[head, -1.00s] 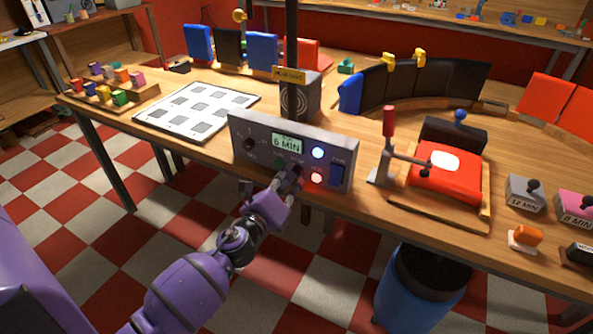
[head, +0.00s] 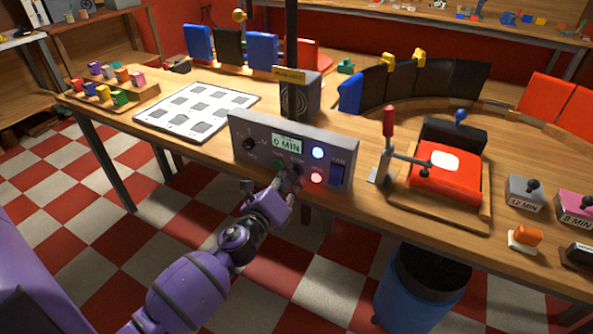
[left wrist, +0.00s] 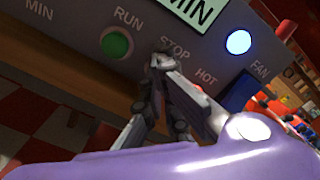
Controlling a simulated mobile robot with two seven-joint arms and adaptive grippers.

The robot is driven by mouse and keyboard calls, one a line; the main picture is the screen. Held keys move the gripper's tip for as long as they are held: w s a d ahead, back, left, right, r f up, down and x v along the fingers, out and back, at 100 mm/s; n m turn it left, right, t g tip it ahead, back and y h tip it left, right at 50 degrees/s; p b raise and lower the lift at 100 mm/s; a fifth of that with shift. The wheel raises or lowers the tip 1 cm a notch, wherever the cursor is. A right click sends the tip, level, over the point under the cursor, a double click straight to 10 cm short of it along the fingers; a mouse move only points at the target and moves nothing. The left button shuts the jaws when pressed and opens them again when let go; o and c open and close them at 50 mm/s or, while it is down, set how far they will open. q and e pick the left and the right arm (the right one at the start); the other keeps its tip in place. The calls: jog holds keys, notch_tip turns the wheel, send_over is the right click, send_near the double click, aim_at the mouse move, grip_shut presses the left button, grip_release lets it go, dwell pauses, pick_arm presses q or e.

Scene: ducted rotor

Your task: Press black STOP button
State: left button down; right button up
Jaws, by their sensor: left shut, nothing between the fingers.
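The grey control panel (head: 242,126) stands at the front of the bench. Its display (head: 286,145) appears to read 0 MIN. The STOP label (left wrist: 175,47) shows in the left wrist view, with the fingertips of my left gripper (left wrist: 161,62) directly below it, at the panel face. My left gripper (head: 291,179) is shut and holds nothing. Its fingertips cover the black STOP button, so I cannot see the button or how far it is pressed. The green RUN button (left wrist: 117,43) is just left of the fingertips. My right gripper is not in view.
A red clamp press (head: 445,184) stands to the right. A blue bin (head: 420,290) stands below the bench.

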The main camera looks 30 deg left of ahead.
pick_arm(q)
jog(key=s, duration=0.6)
jog(key=shift+s, duration=0.4)
dwell(0.7)
